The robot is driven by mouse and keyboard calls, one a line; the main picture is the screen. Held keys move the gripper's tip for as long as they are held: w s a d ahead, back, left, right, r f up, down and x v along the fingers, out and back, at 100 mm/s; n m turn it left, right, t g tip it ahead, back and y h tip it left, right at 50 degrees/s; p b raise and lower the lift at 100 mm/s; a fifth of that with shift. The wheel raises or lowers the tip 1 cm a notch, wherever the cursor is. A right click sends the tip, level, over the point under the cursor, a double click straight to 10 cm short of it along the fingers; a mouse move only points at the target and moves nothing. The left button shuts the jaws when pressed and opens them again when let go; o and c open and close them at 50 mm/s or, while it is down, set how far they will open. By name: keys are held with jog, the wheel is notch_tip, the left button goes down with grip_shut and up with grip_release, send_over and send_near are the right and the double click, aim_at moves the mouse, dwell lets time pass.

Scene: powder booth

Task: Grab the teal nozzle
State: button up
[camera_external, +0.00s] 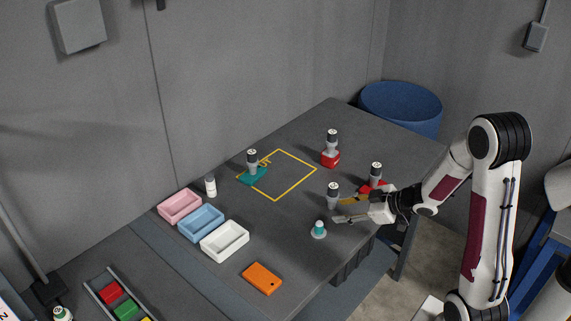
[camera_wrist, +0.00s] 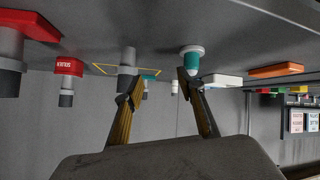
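The teal nozzle (camera_external: 319,229) is a small teal cap on a pale round flange. It stands upright on the grey table near the front edge. My gripper (camera_external: 340,211) is low over the table, just right of and behind the nozzle in the external view. In the wrist view, which looks upside down, my gripper (camera_wrist: 156,88) has its two fingers spread with nothing between them. The nozzle (camera_wrist: 192,62) shows there near the tip of the right finger, which overlaps its edge. I cannot tell whether they touch.
A grey canister (camera_external: 333,197) stands close to my fingers. Canisters with red bases (camera_external: 331,159) (camera_external: 366,187) and one with a teal base (camera_external: 252,178) stand farther back. An orange block (camera_external: 262,278) and a white tray (camera_external: 225,241) lie left of the nozzle.

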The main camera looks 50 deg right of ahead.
aim_at(319, 226)
jog(key=shift+s+a+f+t+y, duration=0.15)
jog(key=shift+s+a+f+y, duration=0.15)
jog(key=shift+a+f+y, duration=0.3)
jog(key=shift+s+a+f+t+y, duration=0.15)
jog(key=shift+s+a+f+y, duration=0.15)
jog(key=shift+a+f+y, duration=0.25)
jog(key=shift+s+a+f+y, duration=0.15)
jog(key=shift+s+a+y, duration=0.5)
jog(key=shift+y, duration=0.4)
jog(key=shift+a, duration=0.1)
jog(key=shift+w, duration=0.1)
jog(key=shift+x, duration=1.25)
jog(key=shift+w, duration=0.1)
jog(key=shift+d+x, duration=0.2)
jog(key=shift+x, duration=2.3)
jog(key=shift+w, duration=0.2)
grip_shut()
